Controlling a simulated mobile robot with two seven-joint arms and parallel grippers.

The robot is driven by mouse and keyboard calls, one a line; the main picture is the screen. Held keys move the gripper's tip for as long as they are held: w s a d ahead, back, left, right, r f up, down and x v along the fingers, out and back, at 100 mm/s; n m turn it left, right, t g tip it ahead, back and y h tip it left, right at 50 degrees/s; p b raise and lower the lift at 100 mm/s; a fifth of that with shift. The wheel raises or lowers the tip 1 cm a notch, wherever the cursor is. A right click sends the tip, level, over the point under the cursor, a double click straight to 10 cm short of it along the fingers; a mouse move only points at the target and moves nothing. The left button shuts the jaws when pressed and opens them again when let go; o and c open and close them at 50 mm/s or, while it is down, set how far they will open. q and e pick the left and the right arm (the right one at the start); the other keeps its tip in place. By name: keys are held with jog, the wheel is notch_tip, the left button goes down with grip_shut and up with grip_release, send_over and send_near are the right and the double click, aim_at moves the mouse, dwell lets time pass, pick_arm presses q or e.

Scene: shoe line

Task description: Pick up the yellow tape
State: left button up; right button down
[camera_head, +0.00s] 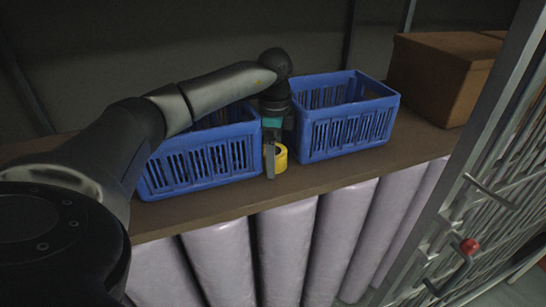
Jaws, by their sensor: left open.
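The yellow tape (281,158) is a small roll on the brown shelf (215,206), near its front edge, between two blue baskets. My left gripper (269,170) points down right at the tape, its fingers overlapping the tape's left side in the picture. The gripper is open. Part of the tape is hidden behind the finger, and I cannot tell whether the finger touches it. My right gripper is not in view.
A blue basket (204,160) stands close on the left and another blue basket (345,133) close on the right. A cardboard box (440,75) sits at the right end. Wrapped pale rolls (285,250) stand below the shelf. A metal frame (470,190) rises at the right.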

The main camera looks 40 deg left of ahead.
pick_arm(q)
jog(key=shift+c, duration=0.2)
jog(key=shift+r, duration=0.1)
jog(key=c, duration=1.2)
jog(key=shift+o, duration=0.2)
jog(key=shift+r, duration=0.1)
